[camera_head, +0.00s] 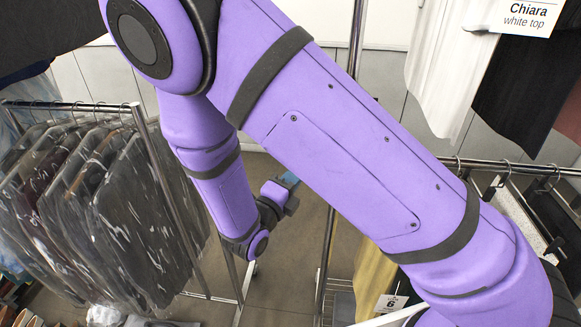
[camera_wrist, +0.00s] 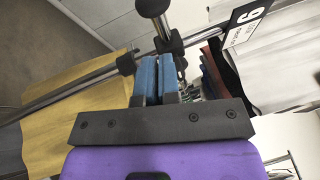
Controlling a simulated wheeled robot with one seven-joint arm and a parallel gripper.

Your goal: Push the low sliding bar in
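In the wrist view a metal bar (camera_wrist: 75,88) runs slantwise from the left edge to a dark collar (camera_wrist: 126,65) and on behind my fingers. A black round knob (camera_wrist: 152,8) on a short metal stem stands just beyond the fingertips. Which of these parts slides, I cannot tell. My gripper (camera_wrist: 158,62) has two blue-padded fingers close together, with only a thin gap and nothing visible between them. The tips look near the knob's stem; contact cannot be told. In the head view my gripper (camera_head: 289,181) is small, low between the racks, and no low bar shows clearly there.
A yellow garment (camera_wrist: 95,110) hangs left of my gripper, and a "6" tag (camera_wrist: 246,22) is at upper right. A rack of bagged clothes (camera_head: 110,200) stands left, a metal post (camera_head: 328,235) to the right. Bare floor (camera_head: 280,260) lies between.

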